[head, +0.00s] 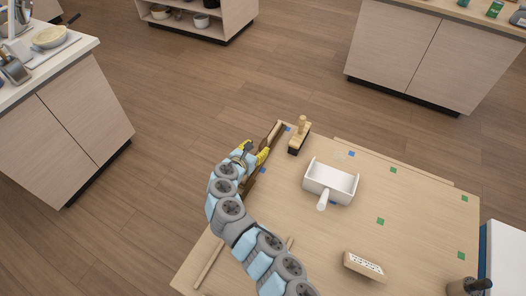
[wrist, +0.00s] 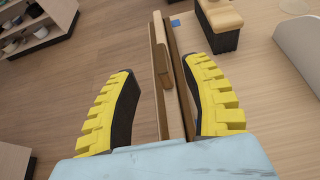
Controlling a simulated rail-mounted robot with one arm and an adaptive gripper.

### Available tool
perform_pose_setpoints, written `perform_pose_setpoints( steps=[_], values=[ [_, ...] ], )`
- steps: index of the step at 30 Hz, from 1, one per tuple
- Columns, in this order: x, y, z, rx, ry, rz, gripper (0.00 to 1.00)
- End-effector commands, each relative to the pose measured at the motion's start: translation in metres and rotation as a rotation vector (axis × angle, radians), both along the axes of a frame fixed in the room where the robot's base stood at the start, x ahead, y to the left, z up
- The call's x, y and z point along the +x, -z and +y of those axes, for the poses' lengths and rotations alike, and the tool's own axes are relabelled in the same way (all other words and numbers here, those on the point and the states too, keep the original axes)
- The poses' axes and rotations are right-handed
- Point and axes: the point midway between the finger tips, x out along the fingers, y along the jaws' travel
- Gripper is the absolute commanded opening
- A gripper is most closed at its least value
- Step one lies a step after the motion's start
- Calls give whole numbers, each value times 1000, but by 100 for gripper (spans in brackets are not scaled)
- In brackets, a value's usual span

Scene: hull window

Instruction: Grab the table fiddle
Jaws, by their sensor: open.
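The table fiddle, a long brown wooden rail with a raised piece on its side, runs along the left edge of the wooden table (head: 415,195). In the wrist view the fiddle (wrist: 161,70) lies lengthwise between my fingers, closer to the right one. In the head view part of the fiddle (head: 271,139) shows beyond my gripper, and the arm hides some of it. My gripper (head: 255,153) is open, with its yellow ribbed fingers spread either side of the rail. It also shows in the wrist view (wrist: 165,100), with a clear gap to the left finger.
A wooden-handled brush (head: 299,137) stands close right of the fiddle's far end. A white dustpan (head: 331,181) lies mid-table. A white-topped block (head: 365,265) and a dark cup (head: 468,287) are nearer the front. Open floor (head: 180,110) lies left of the table.

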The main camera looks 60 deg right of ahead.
Motion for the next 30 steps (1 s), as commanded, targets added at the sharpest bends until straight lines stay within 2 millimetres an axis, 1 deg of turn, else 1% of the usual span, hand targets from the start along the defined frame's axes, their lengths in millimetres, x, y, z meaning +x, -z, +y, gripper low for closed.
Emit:
perform_pose_setpoints(
  steps=[3,11,19,24,30],
  values=[
    [0,3,-6,1,-2,-1,48],
    [0,6,-12,1,0,-2,48],
    [-3,22,-36,2,2,-2,48],
    [-1,25,-49,2,0,-3,48],
    [-2,26,-54,0,-2,-1,48]
  ],
)
